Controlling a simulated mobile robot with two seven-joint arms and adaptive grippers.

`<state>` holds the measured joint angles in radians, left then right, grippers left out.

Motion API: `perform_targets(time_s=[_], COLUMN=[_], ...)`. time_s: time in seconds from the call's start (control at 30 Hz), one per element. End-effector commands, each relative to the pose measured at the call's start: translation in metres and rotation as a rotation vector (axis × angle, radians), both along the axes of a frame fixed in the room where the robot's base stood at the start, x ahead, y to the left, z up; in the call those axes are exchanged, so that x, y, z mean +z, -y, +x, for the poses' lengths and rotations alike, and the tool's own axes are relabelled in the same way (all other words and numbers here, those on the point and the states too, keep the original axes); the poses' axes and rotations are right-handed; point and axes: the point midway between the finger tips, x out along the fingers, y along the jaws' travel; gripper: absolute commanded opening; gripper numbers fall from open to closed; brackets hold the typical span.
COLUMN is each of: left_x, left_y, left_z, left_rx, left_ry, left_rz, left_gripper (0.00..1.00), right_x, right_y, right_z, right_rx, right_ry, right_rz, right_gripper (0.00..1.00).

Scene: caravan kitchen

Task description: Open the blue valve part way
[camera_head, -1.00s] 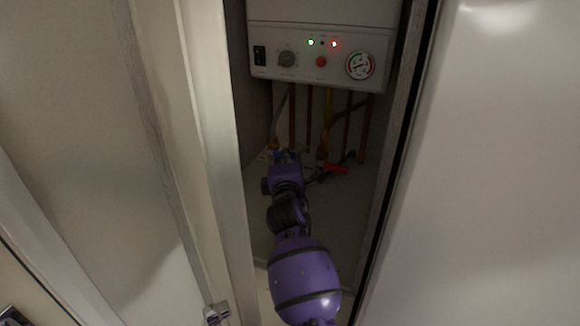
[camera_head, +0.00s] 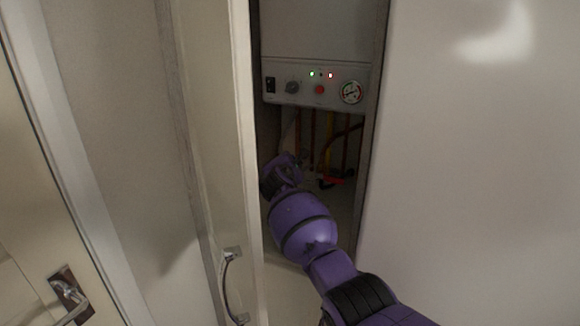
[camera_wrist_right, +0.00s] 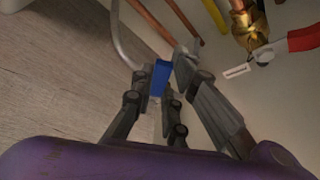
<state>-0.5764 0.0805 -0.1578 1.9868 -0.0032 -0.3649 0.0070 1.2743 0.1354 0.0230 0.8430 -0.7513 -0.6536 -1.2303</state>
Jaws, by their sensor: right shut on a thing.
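The blue valve handle (camera_wrist_right: 160,78) shows in the right wrist view, between the fingertips of my right gripper (camera_wrist_right: 162,82). The gripper is shut on it, and the fingers hide part of the handle and the valve body. In the head view my purple right arm reaches into the cupboard from below right, and its wrist hides the blue valve and the gripper. My left gripper is in neither view.
A red-handled valve (camera_head: 330,182) sits right of my wrist, and its red handle (camera_wrist_right: 303,38) is close to my gripper. A boiler panel (camera_head: 312,86) hangs above the pipes. The cupboard door (camera_head: 205,150) and the right wall (camera_head: 470,180) leave a narrow opening.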

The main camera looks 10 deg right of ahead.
Motion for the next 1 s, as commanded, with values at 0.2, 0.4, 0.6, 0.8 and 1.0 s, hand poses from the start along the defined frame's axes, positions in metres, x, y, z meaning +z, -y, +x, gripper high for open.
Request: perform_targets(time_s=[0.2,0.4,0.6,0.8,1.0], left_x=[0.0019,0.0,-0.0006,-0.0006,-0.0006], left_y=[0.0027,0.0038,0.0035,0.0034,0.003], left_z=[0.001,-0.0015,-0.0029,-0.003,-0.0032], left_rx=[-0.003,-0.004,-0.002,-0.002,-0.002], left_ry=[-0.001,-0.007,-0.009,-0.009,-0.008], left_rz=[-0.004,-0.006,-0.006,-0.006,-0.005], left_gripper=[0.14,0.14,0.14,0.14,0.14], right_x=[0.0043,0.0035,0.0034,0.0029,0.0022], right_y=[-0.0014,-0.0015,-0.0017,-0.0017,-0.0015], right_z=[0.0029,0.0033,0.0032,0.0031,0.003], right_rx=[0.001,0.001,0.002,0.002,0.001], right_ry=[-0.014,-0.018,-0.016,-0.017,-0.019], right_rz=[-0.026,-0.029,-0.028,-0.027,-0.028], right_gripper=[0.0,0.0,0.0,0.33,0.33])
